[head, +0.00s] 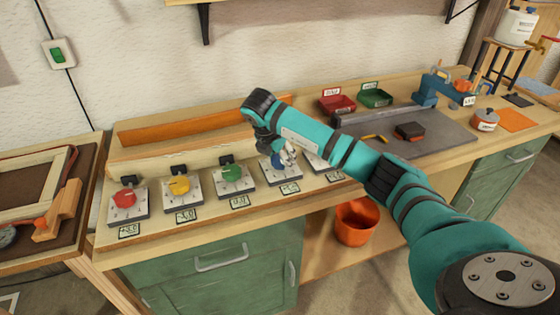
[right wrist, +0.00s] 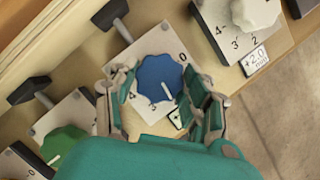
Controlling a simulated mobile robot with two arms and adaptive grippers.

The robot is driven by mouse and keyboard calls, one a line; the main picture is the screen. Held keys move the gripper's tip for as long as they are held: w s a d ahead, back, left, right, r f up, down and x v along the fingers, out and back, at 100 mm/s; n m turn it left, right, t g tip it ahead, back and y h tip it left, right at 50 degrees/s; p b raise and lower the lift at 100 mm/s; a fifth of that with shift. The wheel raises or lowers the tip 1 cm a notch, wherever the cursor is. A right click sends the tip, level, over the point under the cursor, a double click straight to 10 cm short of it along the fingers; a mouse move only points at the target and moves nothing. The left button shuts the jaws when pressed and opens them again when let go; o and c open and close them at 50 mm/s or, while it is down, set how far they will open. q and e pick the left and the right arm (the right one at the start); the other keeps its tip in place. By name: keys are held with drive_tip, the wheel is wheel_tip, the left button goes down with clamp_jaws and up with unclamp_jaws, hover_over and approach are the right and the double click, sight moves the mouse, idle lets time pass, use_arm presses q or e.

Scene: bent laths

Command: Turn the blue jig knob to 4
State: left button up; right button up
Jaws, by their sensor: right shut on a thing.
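The blue knob (head: 276,164) sits on a white dial plate (head: 288,180) in the row of jigs on the bench. My right gripper (head: 286,157) reaches down over it and partly covers it in the head view. In the right wrist view the blue knob (right wrist: 156,74) lies between the two fingers, which are shut on it. The digits 0, 3 and 4 show around it; the other marks are covered by a finger or unclear. The knob's white pointer line (right wrist: 167,89) points down and slightly right, off the 4. My left gripper is not in view.
Red (head: 125,197), yellow (head: 179,185) and green (head: 232,172) knobs stand to the left on similar plates. A white knob (right wrist: 255,12) is on the neighbouring plate. Small bins (head: 338,104), a grey mat (head: 445,135) and a blue tool lie to the right.

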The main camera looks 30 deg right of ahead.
sight(279, 158)
drive_tip(key=m+g+b, duration=0.1)
drive_tip(key=m, duration=0.2)
drive_tip(key=shift+w+m, duration=0.1)
drive_tip(key=shift+m, duration=0.3)
drive_tip(key=m+g, duration=0.1)
drive_tip(key=m, duration=0.2)
drive_tip(key=shift+w+m+g, duration=0.1)
drive_tip(key=shift+m+g, duration=0.2)
drive_tip(key=shift+g, duration=0.1)
drive_tip(key=m, duration=0.2)
drive_tip(key=m+g, duration=0.1)
drive_tip(key=m, duration=0.1)
drive_tip(key=shift+m+g+b, duration=0.3)
drive_tip(key=shift+b, duration=0.05)
drive_tip(key=shift+w+d+m+g+y, duration=0.1)
drive_tip(key=shift+m+g+y, duration=0.25)
drive_tip(key=shift+m, duration=0.8)
drive_tip(key=shift+m+g+y, duration=0.15)
drive_tip(key=shift+m+y, duration=0.3)
drive_tip(key=shift+m, duration=0.7)
drive_tip(key=o, duration=1.1)
drive_tip(key=shift+o, duration=0.2)
drive_tip(key=shift+r, duration=0.15)
wheel_tip(279, 158, up, 10)
